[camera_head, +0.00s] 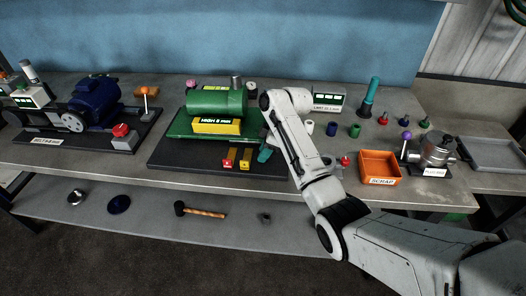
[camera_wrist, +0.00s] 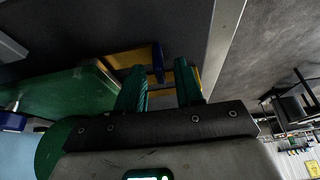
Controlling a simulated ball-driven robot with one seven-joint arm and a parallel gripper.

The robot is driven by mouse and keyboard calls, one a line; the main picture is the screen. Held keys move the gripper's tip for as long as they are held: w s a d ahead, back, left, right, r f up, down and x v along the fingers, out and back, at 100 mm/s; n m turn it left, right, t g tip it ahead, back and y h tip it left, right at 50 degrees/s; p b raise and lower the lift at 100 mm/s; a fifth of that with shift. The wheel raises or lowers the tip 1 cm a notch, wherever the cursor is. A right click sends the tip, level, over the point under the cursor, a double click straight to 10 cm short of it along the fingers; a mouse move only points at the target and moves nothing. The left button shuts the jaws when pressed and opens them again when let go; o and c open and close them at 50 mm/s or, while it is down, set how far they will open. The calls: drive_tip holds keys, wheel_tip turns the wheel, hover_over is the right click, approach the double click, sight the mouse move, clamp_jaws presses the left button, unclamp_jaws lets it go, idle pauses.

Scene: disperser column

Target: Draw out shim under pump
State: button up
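The green pump (camera_head: 215,103) sits on a green base plate (camera_head: 182,127) over a dark mat, with a yellow "HIGH 5 MM" sign (camera_head: 217,126) in front. Two small tabs, one red-topped (camera_head: 229,158) and one yellow (camera_head: 245,162), lie in front of the plate. My gripper (camera_head: 265,150) is low at the plate's right front corner, with teal fingers. In the wrist view my gripper (camera_wrist: 160,82) is open, its fingers apart. A dark blue upright piece (camera_wrist: 158,62) and a yellow strip (camera_wrist: 128,58) show just beyond the fingertips. I cannot tell whether they touch. The shim's inner part is hidden.
A blue motor (camera_head: 93,96) stands at the left. An orange scrap bin (camera_head: 380,167), a silver pump (camera_head: 437,150) and a grey tray (camera_head: 492,153) are at the right. Several small coloured parts stand behind the bin. A hammer (camera_head: 200,211) lies on the lower shelf.

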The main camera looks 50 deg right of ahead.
drive_tip(key=shift+w+a+f, duration=0.15)
drive_tip(key=shift+f, duration=0.45)
drive_tip(key=shift+c, duration=0.5)
clamp_jaws()
